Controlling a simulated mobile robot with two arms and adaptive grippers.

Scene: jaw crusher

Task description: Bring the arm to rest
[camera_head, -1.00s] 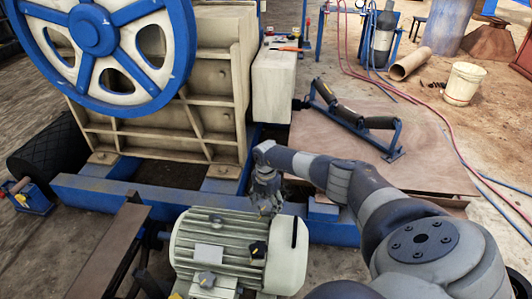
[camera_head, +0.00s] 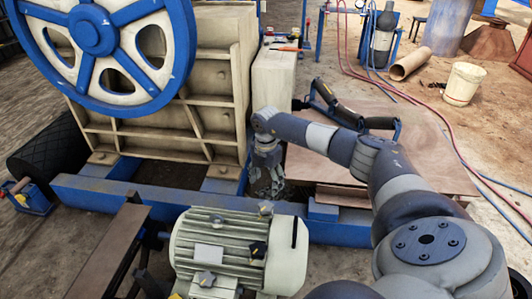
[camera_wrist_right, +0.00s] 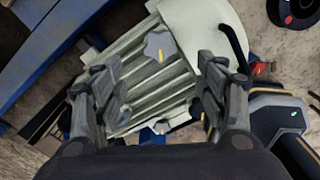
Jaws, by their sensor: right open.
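My right gripper (camera_head: 268,184) points downward in the head view, just behind the motor and in front of the crusher's cream frame. In the right wrist view the right gripper (camera_wrist_right: 165,115) shows two spread fingers with nothing between them. The grey-green finned motor (camera_head: 225,240) lies beyond the fingers in the wrist view (camera_wrist_right: 165,75). My right arm comes in from the lower right of the head view. My left gripper does not show.
The crusher (camera_head: 165,130) with its blue flywheel (camera_head: 97,32) stands at the left. A blue beam (camera_head: 140,200) runs in front of it. A roller frame (camera_head: 352,115) lies on a brown sheet (camera_head: 420,165) at the right. A white bucket (camera_head: 463,83) and red hoses stand farther back.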

